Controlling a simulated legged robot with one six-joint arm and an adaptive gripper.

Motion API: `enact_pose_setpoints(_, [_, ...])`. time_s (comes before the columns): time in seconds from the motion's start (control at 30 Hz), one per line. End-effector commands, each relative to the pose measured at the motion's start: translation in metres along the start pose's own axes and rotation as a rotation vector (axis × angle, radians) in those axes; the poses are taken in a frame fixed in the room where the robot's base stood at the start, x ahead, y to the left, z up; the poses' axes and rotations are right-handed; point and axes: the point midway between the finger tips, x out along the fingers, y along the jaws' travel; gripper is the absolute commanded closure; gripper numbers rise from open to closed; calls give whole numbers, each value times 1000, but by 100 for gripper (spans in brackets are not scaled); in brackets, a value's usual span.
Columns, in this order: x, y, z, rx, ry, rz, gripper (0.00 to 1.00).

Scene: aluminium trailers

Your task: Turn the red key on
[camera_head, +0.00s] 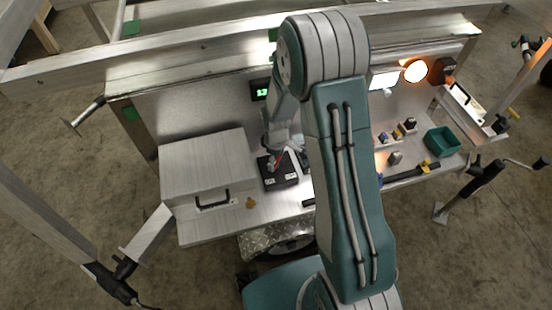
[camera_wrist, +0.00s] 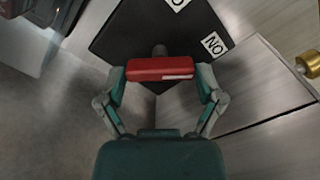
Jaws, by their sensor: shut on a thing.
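The red key (camera_wrist: 160,69) is a short red bar with a pale strip on its front edge. It sits on a grey shaft on top of a black box (camera_wrist: 130,30). White labels show on the box; one (camera_wrist: 214,43) reads NO or ON, turned in the view. My gripper (camera_wrist: 162,82) has one finger at each end of the key and is shut on it. In the head view the black box (camera_head: 281,180) sits on the trailer shelf, with a bit of the red key (camera_head: 272,164) showing beside my gripper (camera_head: 277,156).
A closed metal case (camera_head: 205,165) with a dark handle stands left of the box. A green bin (camera_head: 442,142) and several small items lie on the shelf at right. An orange lamp (camera_head: 415,71) glows on the back panel. A brass knob (camera_wrist: 311,64) shows in the wrist view.

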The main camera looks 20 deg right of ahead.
Motion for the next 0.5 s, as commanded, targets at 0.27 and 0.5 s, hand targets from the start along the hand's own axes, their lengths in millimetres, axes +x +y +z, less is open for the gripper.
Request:
enact_pose_setpoints(0.27, [1,0,0,76,0,0,62])
enact_pose_setpoints(0.5, [1,0,0,76,0,0,0])
